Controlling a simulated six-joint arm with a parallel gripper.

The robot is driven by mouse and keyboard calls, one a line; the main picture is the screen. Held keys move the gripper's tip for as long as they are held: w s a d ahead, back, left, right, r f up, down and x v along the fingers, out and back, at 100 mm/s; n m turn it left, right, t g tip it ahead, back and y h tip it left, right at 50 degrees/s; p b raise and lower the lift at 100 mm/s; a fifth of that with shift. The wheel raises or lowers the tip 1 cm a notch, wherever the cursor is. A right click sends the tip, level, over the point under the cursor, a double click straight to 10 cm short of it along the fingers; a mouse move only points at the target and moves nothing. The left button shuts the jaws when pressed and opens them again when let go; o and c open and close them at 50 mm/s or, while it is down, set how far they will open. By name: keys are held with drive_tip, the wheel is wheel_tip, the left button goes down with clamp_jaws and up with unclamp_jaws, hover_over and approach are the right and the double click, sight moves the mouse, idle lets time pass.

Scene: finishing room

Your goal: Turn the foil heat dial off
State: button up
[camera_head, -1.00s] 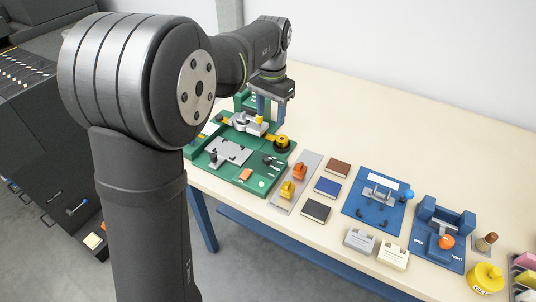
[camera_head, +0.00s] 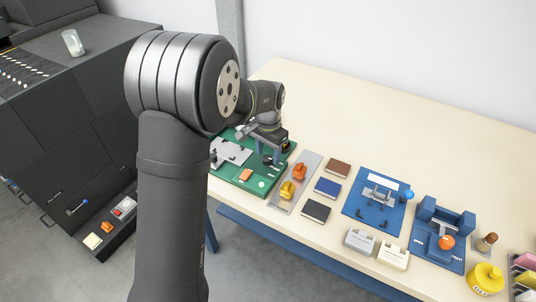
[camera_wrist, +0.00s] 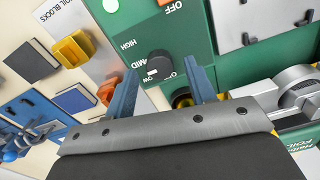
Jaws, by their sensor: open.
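The foil heat dial is a round black knob (camera_wrist: 158,64) with a white mark on the green machine panel (camera_wrist: 200,45). In the wrist view the words HIGH and MID stand beside it. My gripper (camera_wrist: 160,68) is open, with one blue finger on each side of the dial in that view. I cannot tell whether the fingers touch it. In the head view my gripper (camera_head: 269,156) is low over the right part of the green machine (camera_head: 232,178), largely hiding the dial.
An orange switch (camera_head: 246,174) and a green light (camera_head: 261,184) are on the same panel. A grey plate with orange (camera_head: 299,172) and yellow (camera_head: 287,189) blocks lies just right. The table's back is clear.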

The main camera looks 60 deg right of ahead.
drive_tip(key=shift+f, duration=0.55)
drive_tip(key=c, duration=1)
drive_tip(key=shift+o, duration=0.2)
